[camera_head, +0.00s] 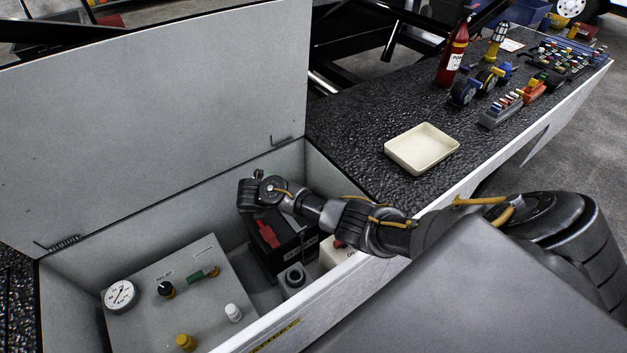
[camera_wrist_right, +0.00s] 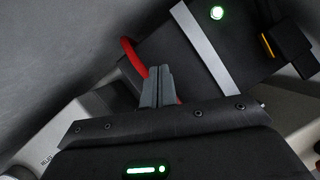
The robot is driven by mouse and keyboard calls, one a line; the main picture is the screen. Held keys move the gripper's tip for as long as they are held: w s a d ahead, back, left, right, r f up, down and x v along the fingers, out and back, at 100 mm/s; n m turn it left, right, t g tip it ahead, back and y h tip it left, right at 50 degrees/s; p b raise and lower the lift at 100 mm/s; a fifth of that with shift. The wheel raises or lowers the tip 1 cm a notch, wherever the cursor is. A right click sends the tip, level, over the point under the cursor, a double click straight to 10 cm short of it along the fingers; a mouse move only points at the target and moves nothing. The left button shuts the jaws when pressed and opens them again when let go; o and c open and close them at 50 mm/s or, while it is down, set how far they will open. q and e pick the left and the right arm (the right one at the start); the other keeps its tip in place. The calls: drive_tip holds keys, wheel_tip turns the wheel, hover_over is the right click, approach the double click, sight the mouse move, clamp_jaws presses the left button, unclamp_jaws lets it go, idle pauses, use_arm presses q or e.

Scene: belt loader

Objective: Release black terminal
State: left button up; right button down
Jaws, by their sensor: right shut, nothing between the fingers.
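A black battery (camera_head: 290,246) sits in the open compartment, with a red handle-like part (camera_head: 267,234) on its near left side. My right gripper (camera_head: 250,196) is over the battery's back end. In the wrist view its two grey fingers (camera_wrist_right: 157,86) are shut together and empty. They point at the dark battery top (camera_wrist_right: 190,50), beside a curved red part (camera_wrist_right: 132,57); I cannot tell whether they touch it. A black block (camera_wrist_right: 288,43) with an orange mark lies at the upper right; I cannot tell whether it is the black terminal. My left gripper is out of view.
A grey panel (camera_head: 190,262) with gauge and knobs fills the compartment's left. A raised lid (camera_head: 140,110) stands behind. A white box (camera_head: 335,252) is right of the battery. A cream tray (camera_head: 421,149) and a red extinguisher (camera_head: 452,55) stand on the black deck.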

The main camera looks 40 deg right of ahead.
drive_tip(key=s+m+g+h, duration=0.1)
drive_tip(key=s+d+m+g+h, duration=0.1)
drive_tip(key=m+h, duration=0.1)
drive_tip(key=s+m+g+h, duration=0.1)
drive_tip(key=s+m, duration=0.1)
drive_tip(key=shift+d+r+h, duration=0.2)
drive_tip(key=shift+d+h, duration=0.05)
drive_tip(key=shift+h, duration=0.15)
drive_tip(key=s+d+m+g+h, duration=0.1)
drive_tip(key=m, duration=0.1)
drive_tip(key=s+d+r+m+g+h, duration=0.1)
drive_tip(key=s+d+m, duration=0.1)
drive_tip(key=s+d+r+m+g+h, duration=0.1)
drive_tip(key=shift+s+d+m, duration=0.15)
drive_tip(key=shift+s+m, duration=0.25)
drive_tip(key=shift+m, duration=0.5)
drive_tip(key=x, duration=1)
drive_tip(key=shift+s+d+r+b, duration=0.1)
drive_tip(key=shift+s+b, duration=0.15)
drive_tip(key=shift+b, duration=0.05)
